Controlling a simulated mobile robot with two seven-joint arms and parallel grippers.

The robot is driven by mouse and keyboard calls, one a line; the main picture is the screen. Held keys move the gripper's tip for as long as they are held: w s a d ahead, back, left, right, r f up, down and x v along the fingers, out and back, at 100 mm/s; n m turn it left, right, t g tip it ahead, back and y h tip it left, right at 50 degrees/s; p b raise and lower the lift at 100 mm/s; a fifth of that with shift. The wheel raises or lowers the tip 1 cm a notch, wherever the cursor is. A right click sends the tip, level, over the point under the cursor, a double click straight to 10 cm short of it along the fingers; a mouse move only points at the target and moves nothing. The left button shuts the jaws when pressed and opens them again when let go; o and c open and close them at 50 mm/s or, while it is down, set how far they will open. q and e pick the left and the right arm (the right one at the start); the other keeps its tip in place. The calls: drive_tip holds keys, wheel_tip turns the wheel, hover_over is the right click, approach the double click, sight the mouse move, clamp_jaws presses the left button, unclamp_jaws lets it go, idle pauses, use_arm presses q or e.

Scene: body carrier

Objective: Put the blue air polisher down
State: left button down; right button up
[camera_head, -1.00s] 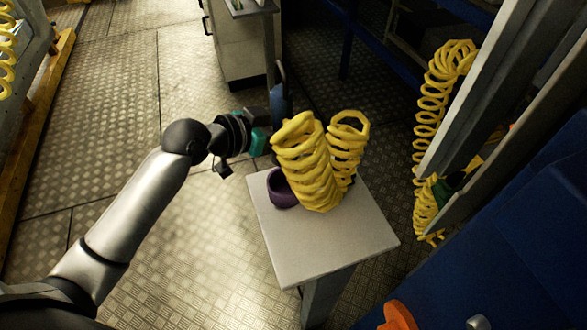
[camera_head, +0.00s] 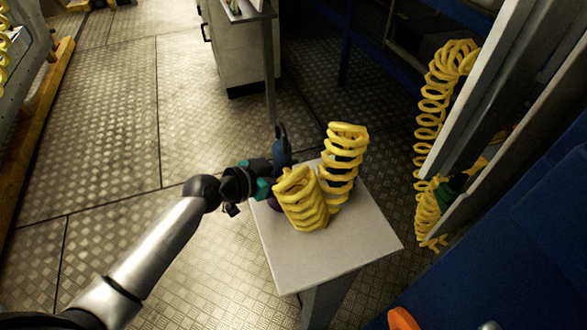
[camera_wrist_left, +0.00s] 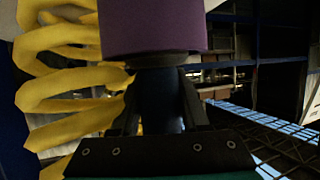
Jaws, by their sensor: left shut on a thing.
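The blue air polisher (camera_head: 282,150) is upright at the back left of the small white table (camera_head: 318,255), its purple pad (camera_head: 273,203) low and mostly hidden behind a yellow coil (camera_head: 303,203). My left gripper (camera_head: 273,181) is shut on the polisher's body. In the left wrist view the fingers (camera_wrist_left: 160,105) stand on both sides of the blue body, with the purple pad (camera_wrist_left: 152,28) just beyond. I cannot tell whether the pad touches the tabletop. My right gripper is not in view.
A second yellow coil (camera_head: 343,160) rises at the table's back. The front of the tabletop is bare. A metal frame with a hanging yellow coil hose (camera_head: 433,105) stands at the right. A grey cabinet (camera_head: 240,50) stands behind, and open metal floor lies at the left.

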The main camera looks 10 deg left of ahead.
sight(276, 175)
use_arm(q)
drive_tip(key=shift+r, duration=0.15)
drive_tip(key=shift+w, duration=0.1)
drive_tip(key=shift+c, duration=2)
unclamp_jaws()
drive_tip(key=shift+f, duration=0.2)
drive_tip(key=shift+r, duration=0.1)
drive_tip(key=shift+s+a+r, duration=0.1)
drive_tip(key=shift+s, duration=0.15)
drive_tip(key=v, duration=0.9)
drive_tip(key=shift+s+a+r+b, duration=0.1)
drive_tip(key=shift+s+a+b, duration=0.1)
drive_tip(key=shift+s+b, duration=0.15)
drive_tip(key=shift+v, duration=0.9)
drive_tip(key=shift+r, duration=0.1)
